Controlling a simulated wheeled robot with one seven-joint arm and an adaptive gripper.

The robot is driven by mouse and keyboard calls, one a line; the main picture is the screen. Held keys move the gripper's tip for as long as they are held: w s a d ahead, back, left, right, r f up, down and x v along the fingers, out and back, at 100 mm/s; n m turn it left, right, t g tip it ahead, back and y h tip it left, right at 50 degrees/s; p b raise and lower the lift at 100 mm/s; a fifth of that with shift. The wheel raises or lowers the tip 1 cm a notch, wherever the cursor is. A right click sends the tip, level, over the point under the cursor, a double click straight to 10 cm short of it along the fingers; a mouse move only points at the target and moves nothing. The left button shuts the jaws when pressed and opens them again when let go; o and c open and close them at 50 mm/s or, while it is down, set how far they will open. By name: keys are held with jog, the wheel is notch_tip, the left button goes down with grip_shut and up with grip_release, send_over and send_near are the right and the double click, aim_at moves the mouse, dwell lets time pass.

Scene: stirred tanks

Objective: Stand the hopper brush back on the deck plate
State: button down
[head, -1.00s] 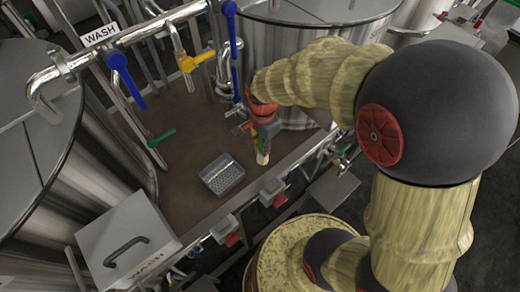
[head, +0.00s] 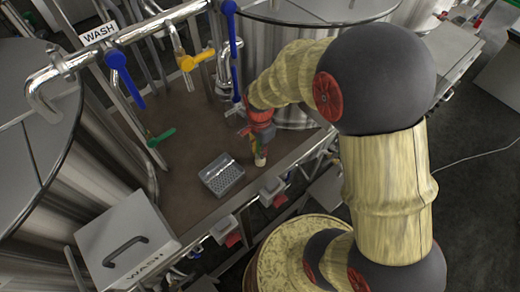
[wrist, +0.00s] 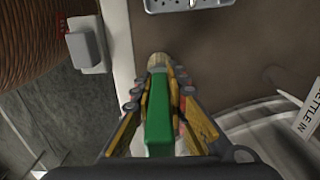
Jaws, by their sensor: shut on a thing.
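My gripper (head: 262,138) hangs over the right part of the brown deck plate (head: 185,140), near its front edge. It is shut on the hopper brush. The brush's pale lower end (head: 260,161) shows below the jaws in the head view. In the wrist view my gripper (wrist: 163,88) has its fingers on either side of the brush's green body (wrist: 159,125), with a tan end beyond it. The brush looks roughly upright in the head view. I cannot tell whether its lower end touches the plate.
A grey box with a perforated top (head: 222,176) stands on the deck left of the brush. Steel tanks (head: 305,70) rise behind and at left. Pipes with a yellow-handled valve (head: 195,60) and a blue one cross behind. Switch boxes (head: 272,187) line the front rail.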

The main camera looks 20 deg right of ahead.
jog(key=c, duration=1.8)
grip_release()
jog(key=shift+o, duration=0.2)
notch_tip(320, 180, up, 12)
jog(key=shift+r+p, duration=0.2)
jog(key=shift+p, duration=0.1)
jog(key=s+r+n+t, duration=0.5)
jog(key=s+r+n, duration=0.9)
jog(key=r, duration=0.1)
jog(key=shift+r+t, duration=0.3)
jog(key=shift+r, duration=0.05)
jog(key=shift+f, duration=0.1)
